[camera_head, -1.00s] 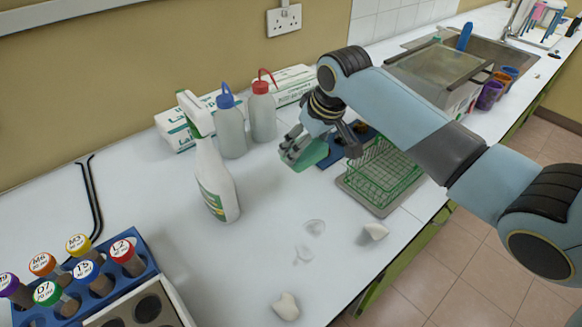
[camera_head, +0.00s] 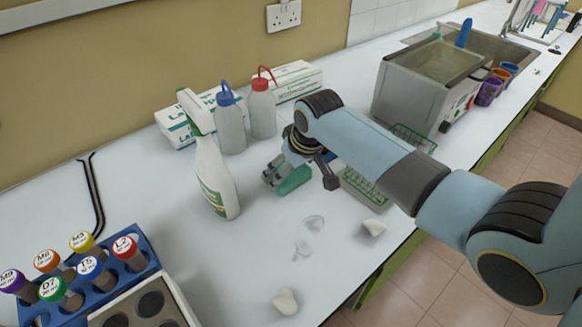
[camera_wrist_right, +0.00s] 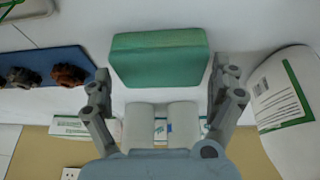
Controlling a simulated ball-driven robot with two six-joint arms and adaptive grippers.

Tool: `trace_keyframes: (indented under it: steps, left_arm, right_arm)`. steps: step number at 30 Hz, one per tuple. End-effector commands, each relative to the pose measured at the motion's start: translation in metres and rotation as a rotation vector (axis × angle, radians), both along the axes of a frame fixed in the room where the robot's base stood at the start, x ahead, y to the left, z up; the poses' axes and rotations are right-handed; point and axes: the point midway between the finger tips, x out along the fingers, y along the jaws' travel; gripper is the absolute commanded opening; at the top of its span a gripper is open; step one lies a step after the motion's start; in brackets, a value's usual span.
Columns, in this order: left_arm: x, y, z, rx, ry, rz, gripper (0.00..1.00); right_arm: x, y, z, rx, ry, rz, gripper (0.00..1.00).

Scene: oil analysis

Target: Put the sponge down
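The green sponge (camera_head: 293,180) appears to rest on the white worktop, right of the white spray bottle. In the right wrist view the sponge (camera_wrist_right: 160,58) lies just beyond and between my right fingertips. My right gripper (camera_head: 301,174) is spread wide, with a finger on each side of the sponge; in the right wrist view the gripper (camera_wrist_right: 161,85) shows narrow gaps beside it. The sponge's underside is hidden, so its contact with the worktop is not fully clear. My left gripper is not in view.
The spray bottle (camera_head: 214,177) stands close on the left. Two wash bottles (camera_head: 231,124) and boxes stand behind. A green wire basket (camera_head: 362,188) is on the right. Small clear and white pieces (camera_head: 286,301) lie in front. A blue tube rack (camera_head: 143,250) is at lower left.

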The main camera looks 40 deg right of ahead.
Motion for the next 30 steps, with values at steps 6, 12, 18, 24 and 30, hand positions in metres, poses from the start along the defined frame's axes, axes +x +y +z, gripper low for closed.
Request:
trace_keyframes:
  steps: [6, 12, 18, 24, 30]
  left_arm:
    - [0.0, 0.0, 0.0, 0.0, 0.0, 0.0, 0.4]
    - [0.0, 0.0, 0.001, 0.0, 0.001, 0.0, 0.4]
    - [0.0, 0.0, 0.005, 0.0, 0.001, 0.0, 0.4]
    - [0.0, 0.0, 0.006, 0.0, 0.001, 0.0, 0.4]
    - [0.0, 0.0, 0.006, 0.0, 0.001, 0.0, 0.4]
  right_arm:
    - [0.0, 0.0, 0.0, 0.0, 0.0, 0.0, 1.0]
    - [-0.003, 0.0, 0.008, 0.0, -0.001, 0.0, 1.0]
    - [-0.017, -0.001, 0.045, -0.002, -0.004, 0.001, 1.0]
    - [-0.034, 0.0, 0.085, -0.002, -0.003, 0.001, 1.0]
    - [-0.044, 0.001, 0.108, 0.0, -0.001, 0.0, 1.0]
